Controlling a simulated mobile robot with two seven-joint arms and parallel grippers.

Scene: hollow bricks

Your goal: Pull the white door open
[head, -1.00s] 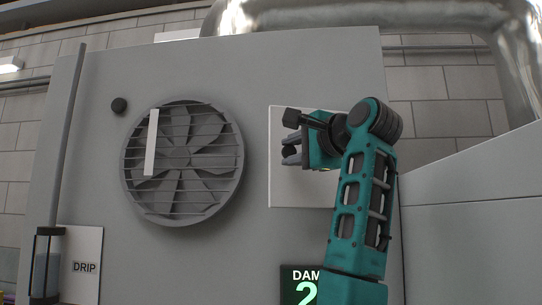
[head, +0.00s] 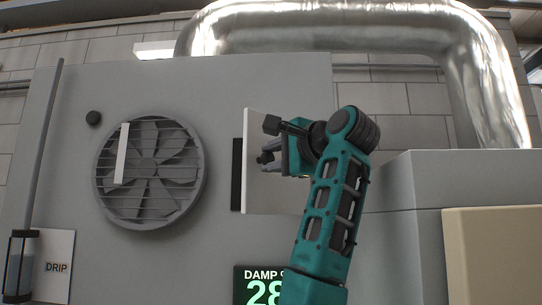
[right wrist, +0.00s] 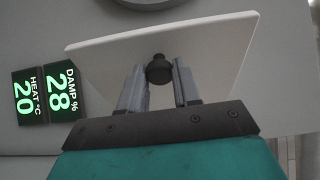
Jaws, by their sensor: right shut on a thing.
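The white door (head: 256,190) is a square panel on the grey cabinet front. It stands partly open, with its left edge swung out and a dark gap (head: 237,175) beside that edge. In the right wrist view the door (right wrist: 215,45) fills the upper middle, tilted away from the grey wall. Its round black knob (right wrist: 158,70) sits between the fingers of my right gripper (right wrist: 159,86), which is shut on it. In the head view my right gripper (head: 268,154) is at the door's face and hides part of it. My left gripper is not in view.
A round fan grille (head: 150,172) is left of the door. A display (head: 262,287) sits below it. A shiny duct (head: 320,30) runs overhead. A grey box (head: 388,220) and a beige panel (head: 500,255) stand at the right.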

